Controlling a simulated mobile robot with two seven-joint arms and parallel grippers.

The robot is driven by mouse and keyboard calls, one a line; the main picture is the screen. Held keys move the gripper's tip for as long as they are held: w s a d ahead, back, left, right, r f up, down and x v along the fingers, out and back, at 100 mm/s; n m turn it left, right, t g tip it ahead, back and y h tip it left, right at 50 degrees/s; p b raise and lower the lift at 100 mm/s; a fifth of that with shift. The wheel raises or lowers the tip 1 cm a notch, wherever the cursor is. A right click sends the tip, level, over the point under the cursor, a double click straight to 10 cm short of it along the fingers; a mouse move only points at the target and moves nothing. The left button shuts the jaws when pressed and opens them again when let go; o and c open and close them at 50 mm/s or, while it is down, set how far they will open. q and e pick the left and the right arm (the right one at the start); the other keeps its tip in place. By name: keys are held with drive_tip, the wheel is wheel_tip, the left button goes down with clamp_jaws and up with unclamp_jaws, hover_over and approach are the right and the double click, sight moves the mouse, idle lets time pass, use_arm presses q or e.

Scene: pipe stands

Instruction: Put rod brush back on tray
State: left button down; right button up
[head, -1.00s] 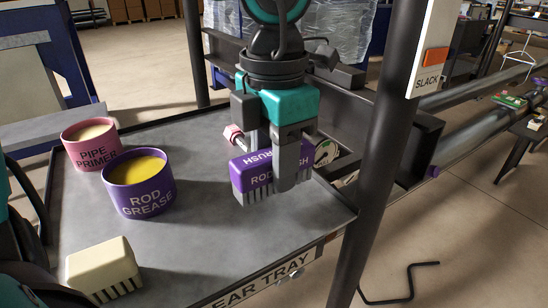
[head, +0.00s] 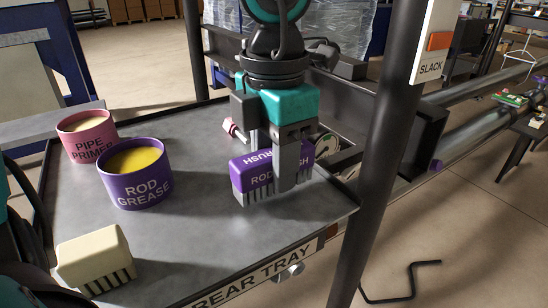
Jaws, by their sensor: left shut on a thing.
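The rod brush (head: 248,181) is a purple block with white lettering and grey bristles pointing down. My left gripper (head: 271,168) is shut on it, with one finger across its front face and the other behind. The brush is upright over the right part of the grey tray (head: 200,235), labelled REAR TRAY on its front edge. Its bristles are at or just above the tray surface; I cannot tell if they touch. The front finger hides part of the lettering. My right gripper is not in view.
A purple rod grease tub (head: 140,190) and a pink pipe primer tub (head: 90,145) stand on the tray's left. A cream brush (head: 90,255) lies at the front left. A dark post (head: 385,150) rises at the tray's right corner. The tray's middle is clear.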

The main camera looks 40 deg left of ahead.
use_arm(q)
drive_tip(key=shift+f+b, duration=0.35)
drive_tip(key=shift+f, duration=0.4)
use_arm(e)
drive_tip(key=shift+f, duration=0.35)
use_arm(q)
drive_tip(key=c, duration=0.6)
unclamp_jaws()
drive_tip(key=shift+o, duration=0.2)
drive_tip(key=shift+r, duration=0.1)
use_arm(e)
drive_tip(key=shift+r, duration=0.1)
use_arm(q)
drive_tip(key=shift+r+p, duration=1.7)
drive_tip(key=shift+r, duration=0.75)
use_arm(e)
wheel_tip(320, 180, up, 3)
use_arm(q)
wheel_tip(320, 180, up, 13)
drive_tip(key=p, duration=0.3)
drive_tip(key=shift+p, duration=0.35)
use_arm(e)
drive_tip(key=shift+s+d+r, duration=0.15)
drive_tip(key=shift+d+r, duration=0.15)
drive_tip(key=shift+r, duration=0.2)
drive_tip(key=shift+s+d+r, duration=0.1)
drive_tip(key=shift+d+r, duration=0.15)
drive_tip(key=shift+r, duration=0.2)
